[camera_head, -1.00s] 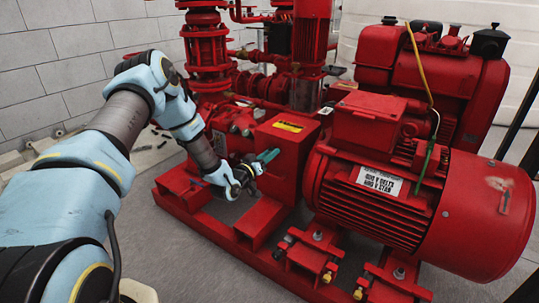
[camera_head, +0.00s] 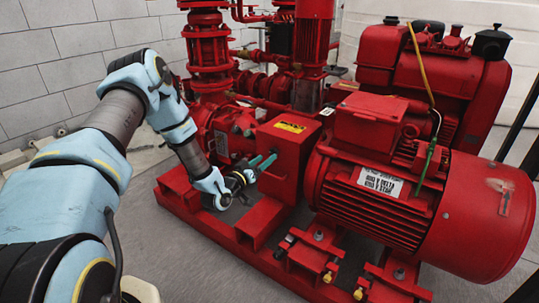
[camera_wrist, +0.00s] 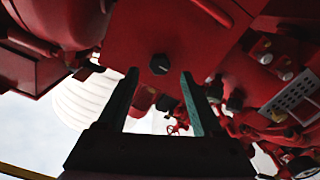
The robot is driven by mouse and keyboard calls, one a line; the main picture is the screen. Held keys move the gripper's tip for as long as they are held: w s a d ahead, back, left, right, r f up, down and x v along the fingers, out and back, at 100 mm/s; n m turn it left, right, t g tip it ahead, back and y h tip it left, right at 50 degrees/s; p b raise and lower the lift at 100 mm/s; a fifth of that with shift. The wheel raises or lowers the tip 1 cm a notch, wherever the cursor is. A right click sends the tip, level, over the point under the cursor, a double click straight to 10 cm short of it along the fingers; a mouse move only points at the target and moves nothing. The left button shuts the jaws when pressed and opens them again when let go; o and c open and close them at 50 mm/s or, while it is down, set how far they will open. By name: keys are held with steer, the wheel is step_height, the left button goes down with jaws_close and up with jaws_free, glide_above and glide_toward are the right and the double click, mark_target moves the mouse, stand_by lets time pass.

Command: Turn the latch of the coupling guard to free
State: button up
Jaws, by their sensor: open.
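The coupling guard (camera_head: 284,143) is a red box with a yellow label on its top, between the pump and the big red motor. In the wrist view its flat red face (camera_wrist: 165,35) fills the upper middle. A small dark round knob, the latch (camera_wrist: 159,64), sits on that face. My gripper (camera_head: 262,164) is beside the guard's left side in the head view. In the wrist view my gripper (camera_wrist: 159,75) has its two greenish fingers apart with nothing between them, and the latch shows between the tips. The latch is hidden in the head view.
The red motor (camera_head: 420,200) stands close on the right of the guard. The red base frame (camera_head: 235,240) runs below, with bolts and yellow fittings. The pump body (camera_head: 222,130) and pipes stand behind my wrist. Grey floor is open at the lower left.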

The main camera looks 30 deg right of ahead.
steer(key=v, duration=0.6)
steer(key=shift+a+p, duration=0.2)
steer(key=shift+p, duration=0.2)
steer(key=shift+s, duration=0.1)
